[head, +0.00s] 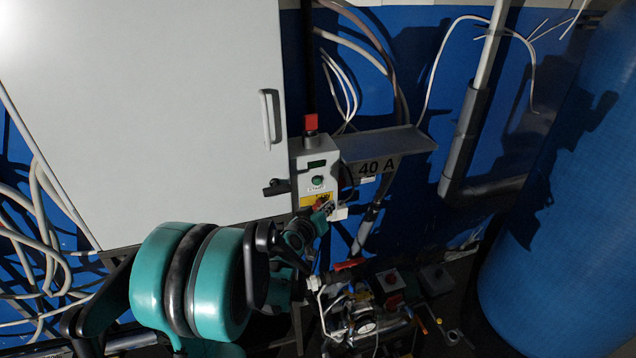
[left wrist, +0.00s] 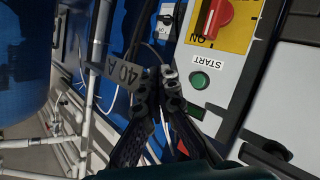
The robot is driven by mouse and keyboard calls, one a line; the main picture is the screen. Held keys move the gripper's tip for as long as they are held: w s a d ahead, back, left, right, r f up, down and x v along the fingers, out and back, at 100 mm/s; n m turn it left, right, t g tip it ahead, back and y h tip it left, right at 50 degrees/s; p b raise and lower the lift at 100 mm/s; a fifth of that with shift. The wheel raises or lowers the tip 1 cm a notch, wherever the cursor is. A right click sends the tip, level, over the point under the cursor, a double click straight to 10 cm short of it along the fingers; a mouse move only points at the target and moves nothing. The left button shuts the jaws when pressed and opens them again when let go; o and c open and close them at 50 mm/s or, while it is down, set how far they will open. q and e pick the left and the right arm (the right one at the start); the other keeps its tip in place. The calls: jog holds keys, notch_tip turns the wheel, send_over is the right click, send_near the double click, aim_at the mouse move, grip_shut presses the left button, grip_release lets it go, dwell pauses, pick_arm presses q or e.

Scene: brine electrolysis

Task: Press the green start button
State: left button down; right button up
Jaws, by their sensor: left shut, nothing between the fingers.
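The green start button (head: 318,180) sits on the front of a light grey control box (head: 302,170), above a START label. It also shows in the left wrist view (left wrist: 199,81) on the pale panel, uncovered. My left gripper (head: 328,209) is below and slightly right of the button in the head view, in front of the yellow plate with the red switch. In the left wrist view its closed fingertips (left wrist: 160,75) appear just left of the button, with nothing between them. I cannot tell whether they touch the box. My right gripper is not in view.
The red rotary switch (left wrist: 217,16) on its yellow plate is close to the button. A shelf marked 40 A (head: 392,143) juts out right of the box. A large white cabinet (head: 150,100) stands left. Valves and a gauge (head: 365,327) lie below, a blue tank (head: 565,200) right.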

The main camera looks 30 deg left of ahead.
aim_at(321, 181)
pick_arm(q)
jog(key=shift+w+a, duration=1.35)
jog(key=shift+a, duration=0.2)
jog(key=shift+w+a, duration=1.3)
jog(key=shift+a, duration=0.2)
jog(key=shift+w+a, duration=0.1)
jog(key=shift+w+a, duration=0.15)
jog(key=shift+a, duration=0.1)
jog(key=shift+w+a+r+b, duration=0.3)
jog(key=shift+a+r, duration=0.05)
jog(key=shift+a, duration=0.15)
dwell(0.6)
jog(key=shift+s+d+f, duration=0.15)
jog(key=shift+d+f, duration=0.05)
jog(key=shift+f, duration=0.05)
dwell(0.4)
